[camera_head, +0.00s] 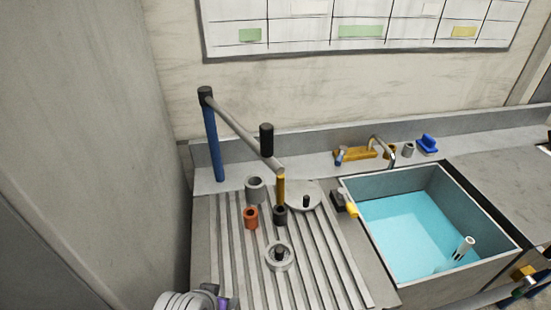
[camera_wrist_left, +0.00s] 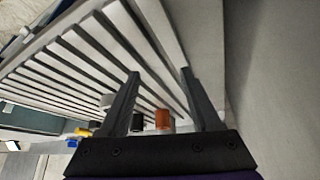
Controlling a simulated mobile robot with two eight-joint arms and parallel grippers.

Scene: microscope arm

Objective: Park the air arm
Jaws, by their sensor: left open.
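The air arm is a grey bar (camera_head: 238,128) running from the top of a blue post (camera_head: 213,145) at the back left, down to the right over the ribbed drainboard. A black upright knob (camera_head: 266,140) stands near its free end. A yellow-brown nozzle (camera_head: 281,188) hangs below that end, just above or at a small black cup (camera_head: 280,214); I cannot tell whether they touch. My left gripper (camera_wrist_left: 159,73) is open and empty over the ribbed board in the left wrist view. In the head view its fingers are hidden; only a wrist part shows at the lower left.
An orange cup (camera_head: 251,217), a grey cup (camera_head: 255,189), a grey ring piece (camera_head: 279,256) and a round plate (camera_head: 303,199) stand on the drainboard (camera_head: 334,271). A water-filled sink (camera_head: 510,239) is at the right. A wall (camera_head: 110,120) rises close on the left.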

